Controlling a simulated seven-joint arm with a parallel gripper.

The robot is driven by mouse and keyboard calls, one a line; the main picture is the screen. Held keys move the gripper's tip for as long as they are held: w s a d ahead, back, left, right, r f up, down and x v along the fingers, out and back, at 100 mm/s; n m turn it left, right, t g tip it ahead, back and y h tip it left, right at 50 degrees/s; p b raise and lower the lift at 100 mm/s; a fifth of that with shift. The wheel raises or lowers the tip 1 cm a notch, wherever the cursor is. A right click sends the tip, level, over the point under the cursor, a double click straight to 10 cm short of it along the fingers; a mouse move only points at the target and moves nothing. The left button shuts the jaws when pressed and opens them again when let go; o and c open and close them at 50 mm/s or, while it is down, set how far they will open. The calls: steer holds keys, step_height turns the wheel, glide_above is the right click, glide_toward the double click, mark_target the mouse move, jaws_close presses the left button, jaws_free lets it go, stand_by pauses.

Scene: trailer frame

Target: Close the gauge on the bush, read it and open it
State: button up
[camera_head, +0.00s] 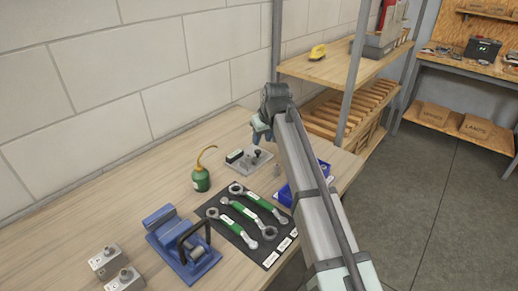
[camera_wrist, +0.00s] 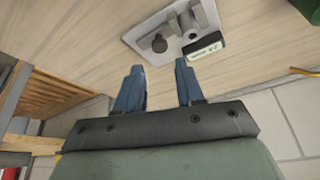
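A gauge on a light grey plate (camera_head: 250,167) lies on the wooden bench; the plate also shows at the top of the wrist view (camera_wrist: 138,36). It carries a black readout block (camera_head: 235,155) with a pale display (camera_wrist: 205,50), too small to read surely, and a dark round knob (camera_wrist: 159,44). Grey metal parts (camera_wrist: 190,20) stand beside the knob. A small grey cylinder (camera_head: 277,170), perhaps the bush, stands just right of the plate. My gripper (camera_wrist: 157,70) is open and empty, its blue fingers apart, above and short of the plate. In the head view my gripper (camera_head: 262,132) is partly hidden.
A black mat (camera_head: 232,228) with several green-handled wrenches lies in front. A blue vise (camera_head: 180,245) and a blue bin (camera_head: 284,195), partly behind my arm, are near. Bare bench lies behind the oil can.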

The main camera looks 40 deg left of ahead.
mark_target(258, 151)
steer(key=shift+x, duration=3.5)
steer(key=shift+w, duration=0.1)
jaws_close()
